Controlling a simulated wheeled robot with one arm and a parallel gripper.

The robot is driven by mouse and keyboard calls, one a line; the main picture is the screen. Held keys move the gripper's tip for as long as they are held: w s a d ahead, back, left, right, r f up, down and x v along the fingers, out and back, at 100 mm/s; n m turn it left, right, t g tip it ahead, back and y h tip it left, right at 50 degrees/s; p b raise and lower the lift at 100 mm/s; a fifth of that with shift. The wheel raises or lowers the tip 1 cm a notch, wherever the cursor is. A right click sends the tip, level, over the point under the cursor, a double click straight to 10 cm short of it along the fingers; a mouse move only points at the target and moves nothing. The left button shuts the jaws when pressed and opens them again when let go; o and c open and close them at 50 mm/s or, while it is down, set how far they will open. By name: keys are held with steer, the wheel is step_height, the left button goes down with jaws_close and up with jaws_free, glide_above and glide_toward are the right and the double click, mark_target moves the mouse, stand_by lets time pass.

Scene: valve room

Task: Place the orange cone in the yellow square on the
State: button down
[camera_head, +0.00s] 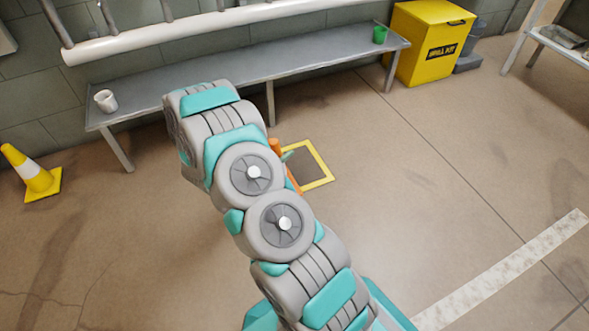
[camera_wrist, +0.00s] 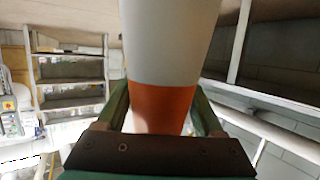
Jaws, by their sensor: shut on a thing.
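An orange cone with a white band fills the middle of the wrist view (camera_wrist: 165,105). My gripper (camera_wrist: 160,112) is shut on it, with one green finger on each side. In the head view my arm hides most of the cone; a bit of its orange (camera_head: 275,146) shows beside the arm. The yellow square (camera_head: 322,183) is an outline on the floor in front of the bench. The visible part of the cone is at the square's left side, partly overlapping it in the picture. I cannot tell whether the cone touches the floor.
A grey bench (camera_head: 250,72) runs along the wall, with a white mug (camera_head: 106,101) and a green cup (camera_head: 380,35) on it. A yellow bin (camera_head: 428,42) stands at its right end. A yellow-orange cone with a white band (camera_head: 38,180) stands at left. Floor at right is clear.

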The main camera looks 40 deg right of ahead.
steer(key=shift+s+d+f, duration=0.15)
steer(key=shift+s+d, duration=0.1)
steer(key=shift+s, duration=0.05)
steer(key=shift+d+f, duration=0.1)
steer(key=shift+d, duration=0.15)
steer(key=w+b+x, duration=0.1)
steer(key=w+x, duration=0.1)
steer(key=x, duration=0.6)
steer(key=w+a+x, duration=0.1)
steer(key=x, duration=0.6)
steer(key=shift+w+d+f+b, duration=0.3)
steer(key=shift+w+b, duration=0.1)
steer(key=shift+w, duration=0.1)
jaws_free()
steer(key=shift+f, duration=0.1)
